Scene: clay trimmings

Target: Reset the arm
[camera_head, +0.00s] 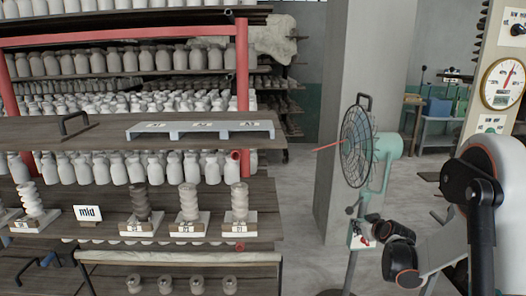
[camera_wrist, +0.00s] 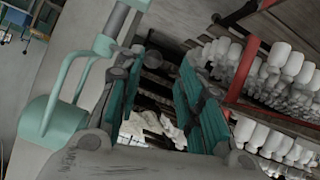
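My gripper (camera_wrist: 158,95) shows in the wrist view with its two teal-padded fingers spread apart. Nothing is held between them; dark shelving and pale shapes show through the gap behind. In the head view my arm (camera_head: 480,200) is folded at the right edge, with white and black links and orange rings. I cannot make out the gripper's fingers in the head view.
A standing fan (camera_head: 357,145) is close to my arm; its green housing (camera_wrist: 52,122) fills the wrist view's left. Wooden shelves (camera_head: 75,131) with several pale bottles and spiral clay pieces stand left. A pillar (camera_head: 365,60) stands behind the fan. Grey floor shows between.

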